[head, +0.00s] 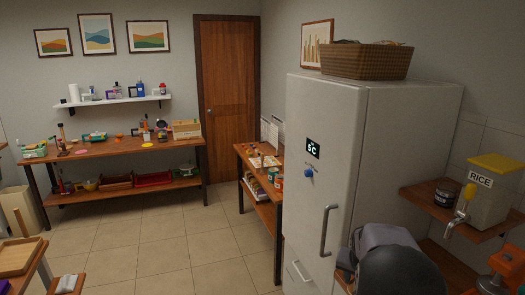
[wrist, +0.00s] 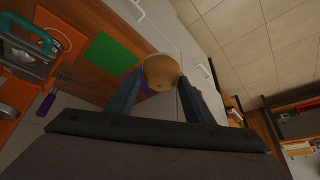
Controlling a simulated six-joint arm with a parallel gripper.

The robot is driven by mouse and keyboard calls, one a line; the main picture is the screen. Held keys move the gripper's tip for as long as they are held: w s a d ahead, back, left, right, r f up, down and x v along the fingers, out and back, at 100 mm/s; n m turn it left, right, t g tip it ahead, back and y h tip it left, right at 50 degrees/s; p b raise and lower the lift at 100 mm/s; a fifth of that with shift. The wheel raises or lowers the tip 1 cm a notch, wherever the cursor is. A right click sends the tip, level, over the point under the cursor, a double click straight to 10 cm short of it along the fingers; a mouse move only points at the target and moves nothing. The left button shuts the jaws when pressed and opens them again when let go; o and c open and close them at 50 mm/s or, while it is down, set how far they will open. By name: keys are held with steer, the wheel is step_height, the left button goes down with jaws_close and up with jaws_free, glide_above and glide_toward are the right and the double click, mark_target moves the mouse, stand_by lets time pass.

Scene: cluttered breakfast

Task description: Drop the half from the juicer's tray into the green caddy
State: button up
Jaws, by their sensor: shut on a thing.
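My gripper (wrist: 157,88) shows in the wrist view with its two dark fingers around a round yellow-tan thing, which looks like the half (wrist: 160,68). It is shut on the half, which is held between the fingertips. A bit of purple shows beside the half at the left finger. A flat green rectangle (wrist: 110,57) lies on the wooden surface beyond the left finger; I cannot tell whether it is the caddy. The juicer cannot be made out for sure in either view. The fingertips do not show clearly in the head view.
A teal and grey appliance (wrist: 28,50) and a purple-handled tool (wrist: 46,104) are at the wrist view's left. In the head view, a tall fridge (head: 340,150) stands beside my arm. A rice bin (head: 490,190) sits on a shelf at right. The tiled floor (head: 170,250) is clear.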

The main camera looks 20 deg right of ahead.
steer(key=a+f+n+y, duration=0.1)
steer(key=a+f+n, duration=0.1)
steer(key=a, duration=0.8)
steer(key=w+a+f+n+t+y, duration=0.1)
steer(key=a+n, duration=0.3)
steer(key=a, duration=0.7)
steer(key=a+f+n+t+y, duration=0.1)
steer(key=a+n, duration=0.3)
steer(key=a, duration=0.7)
steer(key=shift+w+a+f+y, duration=0.2)
steer(key=shift+f+y, duration=0.3)
steer(key=shift+f, duration=0.35)
steer(key=s+f, duration=0.3)
steer(key=f, duration=0.1)
steer(key=shift+s+f, duration=0.35)
steer(key=shift+s, duration=0.05)
stand_by(2.7)
